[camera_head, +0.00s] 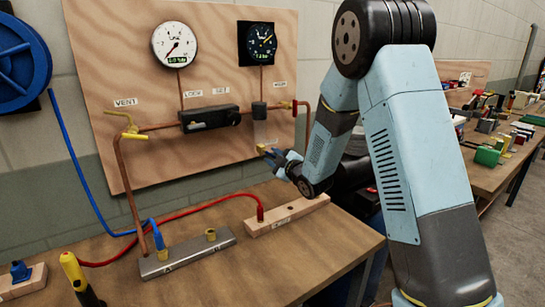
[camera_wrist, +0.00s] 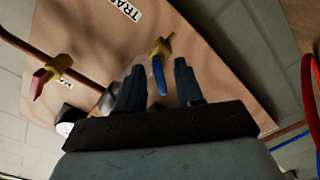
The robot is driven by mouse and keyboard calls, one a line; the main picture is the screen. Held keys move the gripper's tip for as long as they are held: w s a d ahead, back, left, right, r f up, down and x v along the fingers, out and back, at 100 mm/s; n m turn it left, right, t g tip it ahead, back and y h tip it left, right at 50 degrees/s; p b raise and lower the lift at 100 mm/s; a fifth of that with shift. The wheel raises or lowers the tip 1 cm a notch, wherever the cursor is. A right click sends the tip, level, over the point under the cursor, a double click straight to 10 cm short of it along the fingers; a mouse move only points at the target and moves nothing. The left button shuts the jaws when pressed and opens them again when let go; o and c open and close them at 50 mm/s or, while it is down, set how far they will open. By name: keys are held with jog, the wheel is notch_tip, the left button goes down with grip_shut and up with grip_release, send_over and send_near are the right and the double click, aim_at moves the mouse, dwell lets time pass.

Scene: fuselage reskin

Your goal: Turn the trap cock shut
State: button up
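The trap cock is a small brass body with a blue lever (camera_wrist: 159,76), below a label reading "TRA…" (camera_wrist: 124,9) in the wrist view. Its brass end (camera_head: 261,148) shows beside my gripper in the head view. My gripper (camera_wrist: 159,66) is open, with one dark finger on each side of the blue lever. Gaps show between the lever and both fingers. In the head view my gripper (camera_head: 273,156) is close to the board, and its fingers partly hide the cock. I cannot tell how far the lever is turned.
A red-handled cock (camera_wrist: 42,80) on a copper pipe is to the left in the wrist view. The wooden board (camera_head: 200,80) carries a white gauge (camera_head: 174,45), a black gauge (camera_head: 257,43) and a yellow-handled vent cock (camera_head: 133,135).

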jog(key=shift+x, duration=0.95)
jog(key=shift+c, duration=0.5)
